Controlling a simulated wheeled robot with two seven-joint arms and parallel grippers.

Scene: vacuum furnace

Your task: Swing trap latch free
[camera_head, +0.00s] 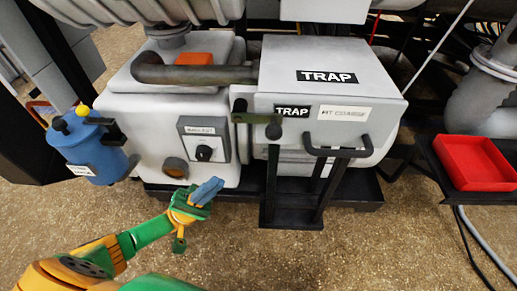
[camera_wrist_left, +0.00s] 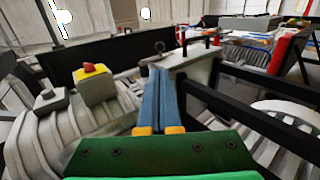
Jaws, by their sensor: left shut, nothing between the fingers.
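The trap (camera_head: 330,75) is a light grey box with a hinged-looking lid and two "TRAP" labels, in the middle of the head view. The trap latch (camera_head: 258,118) is a dark olive lever lying across the front left of the box, with a round knob at its right end. My left gripper (camera_head: 208,190) is shut and empty, low and to the left of the latch, apart from it. Its blue fingers (camera_wrist_left: 160,105) show pressed together in the left wrist view. I cannot clearly pick out the latch in the left wrist view. My right gripper is out of view.
A grey pump housing with a dial switch (camera_head: 204,153) stands left of the trap. A blue canister (camera_head: 92,150) is at the far left. A black handle (camera_head: 337,152) sticks out of the trap's front. A red tray (camera_head: 475,163) is at right. The floor in front is clear.

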